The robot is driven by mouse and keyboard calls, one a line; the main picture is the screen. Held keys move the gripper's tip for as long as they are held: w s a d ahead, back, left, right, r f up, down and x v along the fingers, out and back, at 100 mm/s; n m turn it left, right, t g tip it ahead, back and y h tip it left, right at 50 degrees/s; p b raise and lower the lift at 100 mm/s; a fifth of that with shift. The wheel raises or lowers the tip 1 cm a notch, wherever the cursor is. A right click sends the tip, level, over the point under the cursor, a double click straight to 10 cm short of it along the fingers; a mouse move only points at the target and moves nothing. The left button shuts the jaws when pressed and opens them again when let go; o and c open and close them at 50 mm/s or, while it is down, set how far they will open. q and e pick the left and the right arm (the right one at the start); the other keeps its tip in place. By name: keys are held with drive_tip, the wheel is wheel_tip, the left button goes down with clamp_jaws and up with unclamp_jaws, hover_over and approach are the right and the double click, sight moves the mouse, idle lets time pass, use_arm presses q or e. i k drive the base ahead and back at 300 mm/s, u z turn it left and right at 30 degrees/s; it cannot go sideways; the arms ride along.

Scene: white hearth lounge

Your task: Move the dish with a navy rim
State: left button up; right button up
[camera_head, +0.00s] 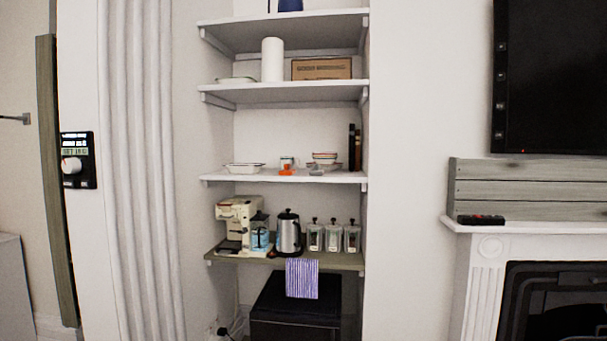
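A shallow white dish (244,168) sits at the left of the middle shelf in the alcove. Another low pale dish (237,80) sits at the left of the shelf above. Both are small and seen nearly edge-on, so I cannot tell for sure which rim is navy. Neither of my grippers shows in the head view.
The middle shelf (217,178) also holds a stack of bowls (325,158), a small cup (287,162) and an orange item (286,172). Below stand a coffee maker (238,212), a kettle (289,232) and several jars (333,236). A fireplace mantel (540,227) juts out at right.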

sight(233, 168)
drive_tip(key=z, duration=0.8)
drive_tip(key=i, duration=1)
drive_tip(key=u, duration=0.7)
drive_tip(key=i, duration=0.35)
drive_tip(key=u, duration=0.25)
